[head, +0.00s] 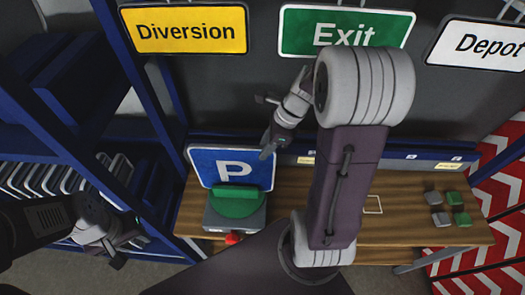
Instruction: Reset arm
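My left gripper (116,258) is at the lower left, beside the blue rack and well left of the bench. I see it from above and cannot make out its finger gap. My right gripper (268,148) points down and left, in front of the right part of the blue P sign (222,158) in this view. Nothing is visible in it, but its finger gap is unclear. My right arm's large links cover the middle of the bench and part of the Exit sign (335,33).
The P sign stands upright behind a grey and green fixture (238,207) on the wooden bench (405,200). A red button (234,238) is in front. Green and grey blocks (453,198) lie at right. Diversion (190,31) and Depot (480,46) signs hang above. Blue rack (135,95) stands left.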

